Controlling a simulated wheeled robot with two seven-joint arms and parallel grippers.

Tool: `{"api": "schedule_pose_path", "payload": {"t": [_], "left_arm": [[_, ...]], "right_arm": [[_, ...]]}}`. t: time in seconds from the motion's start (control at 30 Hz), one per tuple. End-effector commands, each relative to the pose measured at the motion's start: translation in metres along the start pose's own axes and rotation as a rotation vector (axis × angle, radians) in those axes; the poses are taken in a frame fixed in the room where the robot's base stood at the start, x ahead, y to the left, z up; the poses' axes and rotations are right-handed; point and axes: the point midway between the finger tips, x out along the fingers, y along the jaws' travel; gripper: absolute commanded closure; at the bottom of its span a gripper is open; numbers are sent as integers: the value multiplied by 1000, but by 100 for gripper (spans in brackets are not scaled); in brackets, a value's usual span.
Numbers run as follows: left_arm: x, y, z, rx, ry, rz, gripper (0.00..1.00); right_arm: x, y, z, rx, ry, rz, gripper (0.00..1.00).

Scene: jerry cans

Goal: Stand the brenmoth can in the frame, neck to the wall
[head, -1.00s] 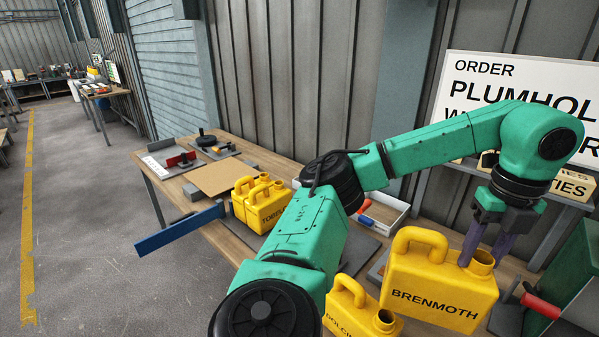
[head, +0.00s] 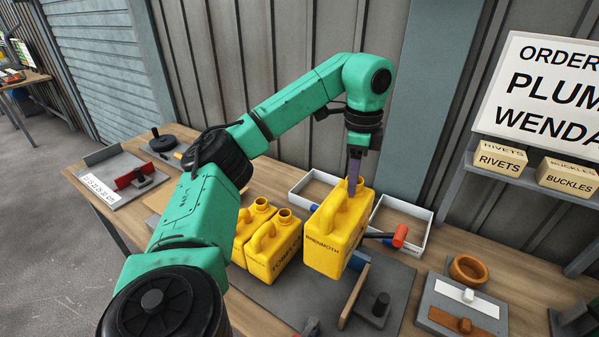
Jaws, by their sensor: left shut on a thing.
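The yellow brenmoth can (head: 322,250) is upright in the middle of the head view, over a dark grey mat (head: 285,300). My left gripper (head: 353,185) is shut on it from above, at the neck. The neck is on the far side, towards the corrugated wall; the handle is on the near side. The label face is turned to the left. A wooden strip (head: 353,297) and a blue block (head: 359,260) are close beside the can at its right. I cannot tell whether these form the frame, or whether the can's base touches the mat. My right gripper is not in view.
Two yellow cans (head: 274,255) stand close at the left. White trays (head: 408,218) and a red-headed hammer (head: 400,235) lie behind. A black knob (head: 380,304) stands at the front right. A grey board (head: 462,305) and orange ring (head: 467,270) are further right.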

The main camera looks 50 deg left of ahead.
Motion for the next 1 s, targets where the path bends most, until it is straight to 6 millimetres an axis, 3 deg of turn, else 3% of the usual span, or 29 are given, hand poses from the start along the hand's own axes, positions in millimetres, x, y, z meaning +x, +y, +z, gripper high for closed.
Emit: {"api": "schedule_pose_path", "payload": {"t": [0.07,0.27,0.43,0.67,1.0], "left_arm": [[12,1,0,3,-1,3,100],[80,1,0,5,-3,6,100],[126,1,0,5,-1,5,100],[156,0,1,4,-2,1,100],[200,1,0,4,-1,1,100]], "right_arm": [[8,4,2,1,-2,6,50],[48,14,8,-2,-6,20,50],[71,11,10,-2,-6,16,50],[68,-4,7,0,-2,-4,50],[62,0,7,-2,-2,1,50]]}}
